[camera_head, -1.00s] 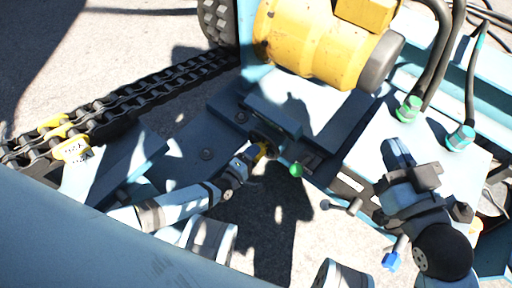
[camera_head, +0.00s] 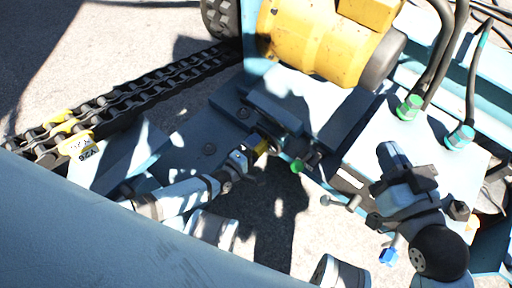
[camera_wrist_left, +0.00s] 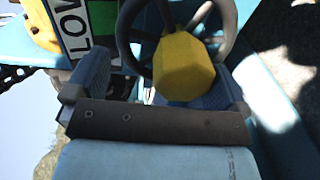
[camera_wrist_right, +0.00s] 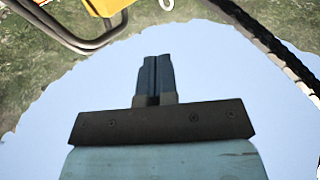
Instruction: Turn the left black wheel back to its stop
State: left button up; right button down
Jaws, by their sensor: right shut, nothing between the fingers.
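The black wheel with a yellow hub shows at the top of the left wrist view, its rim (camera_wrist_left: 128,30) dark and its hub (camera_wrist_left: 183,68) a faceted yellow block. In the head view the wheel (camera_head: 269,136) is small and partly hidden, on the blue frame's near side. My left gripper (camera_head: 256,149) is at the wheel. In the left wrist view its fingers (camera_wrist_left: 160,88) stand wide apart, one each side of the hub; I cannot tell whether they touch the rim. My right gripper (camera_head: 389,153) is shut and empty over the blue frame; its fingers meet in the right wrist view (camera_wrist_right: 153,68).
A green-knobbed lever (camera_head: 297,166) sits just right of the wheel. A yellow motor (camera_head: 318,42) stands behind. A black chain (camera_head: 130,95) runs left. Green and teal hose fittings (camera_head: 409,107) are at right. A label with a green patch (camera_wrist_left: 103,18) lies behind the wheel.

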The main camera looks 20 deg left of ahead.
pick_arm(q)
jog(key=r, duration=0.2)
jog(key=r+p, duration=0.1)
jog(key=r, duration=0.1)
jog(key=w+r+p, duration=0.1)
jog(key=r, duration=0.2)
jog(key=shift+w+d, duration=0.1)
jog(key=shift+d, duration=0.25)
notch_tip(320, 180, up, 10)
jog(key=p, duration=0.4)
jog(key=shift+s+a+f+t, duration=0.25)
jog(key=shift+s+t, duration=0.05)
jog(key=shift+s, duration=0.1)
jog(key=shift+d+r+p, duration=0.1)
jog(key=shift+r+p, duration=0.3)
jog(key=shift+r, duration=0.4)
pick_arm(e)
notch_tip(320, 180, up, 8)
jog(key=s+m+t, duration=0.2)
jog(key=shift+a, duration=0.15)
pick_arm(q)
jog(key=shift+o, duration=0.2)
jog(key=shift+f, duration=0.1)
pick_arm(e)
jog(key=shift+f, duration=0.1)
